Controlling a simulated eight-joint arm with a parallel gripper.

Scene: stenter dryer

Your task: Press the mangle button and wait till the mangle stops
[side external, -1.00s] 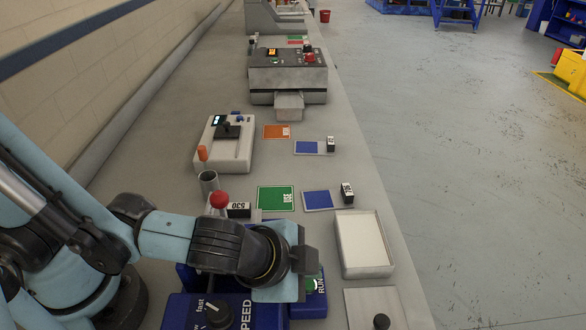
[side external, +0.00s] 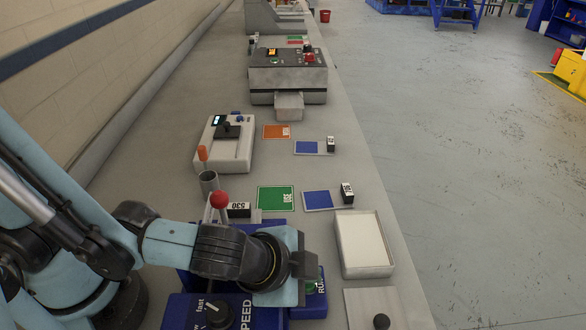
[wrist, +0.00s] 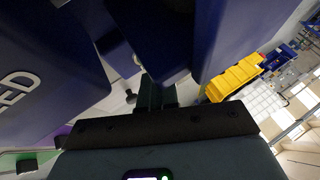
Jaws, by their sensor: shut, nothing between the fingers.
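The blue mangle (side external: 270,312) stands at the front of the bench, with a SPEED dial (side external: 217,313) and a red-knobbed lever (side external: 219,199). Its green button (side external: 311,287), beside the word RUN, is partly hidden by my gripper. My gripper (side external: 304,268) is shut and empty, close above and beside the button; I cannot tell whether it touches. In the wrist view my shut fingers (wrist: 155,93) point at the blue mangle housing (wrist: 150,40), and the button is not clear there. Whether the rollers turn cannot be seen.
A shallow white tray (side external: 389,262) and a grey plate with a black knob (side external: 381,321) lie to the right. Green (side external: 264,197) and blue (side external: 318,200) cards lie beyond the mangle. A white device (side external: 215,161) and a grey machine (side external: 260,82) stand farther back.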

